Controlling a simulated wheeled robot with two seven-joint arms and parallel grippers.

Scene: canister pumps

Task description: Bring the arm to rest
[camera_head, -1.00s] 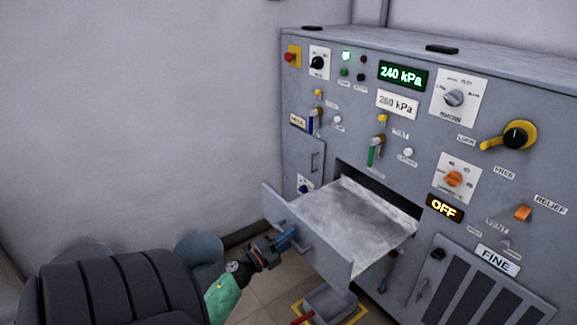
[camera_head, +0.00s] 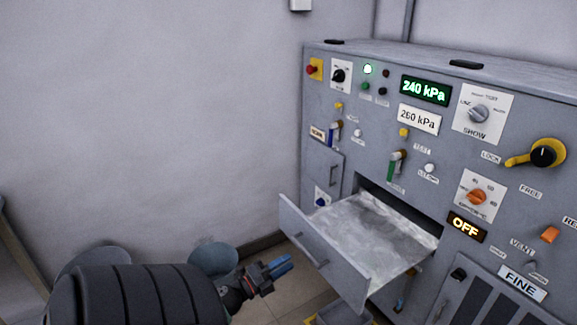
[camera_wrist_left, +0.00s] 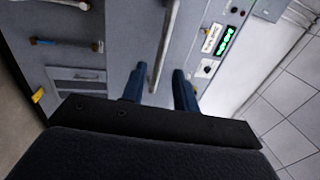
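My left gripper (camera_head: 282,266) hangs to the left of the pulled-out drawer, apart from its front. Its two blue fingers stand apart with nothing between them; they also show in the left wrist view (camera_wrist_left: 159,88). The drawer (camera_head: 315,252) sticks out of the grey pump cabinet (camera_head: 320,125), and its grey tray floor looks empty. A long pale bar (camera_wrist_left: 166,45) lies beyond the fingers in the left wrist view; I cannot tell whether it is the drawer's handle. My right gripper is in neither view.
The cabinet face carries knobs, levers, a 240 kPa display (camera_head: 425,90) and a lit OFF sign (camera_head: 466,227). A plain wall (camera_head: 150,120) stands behind on the left. Some open floor (camera_head: 265,305) shows below my left gripper.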

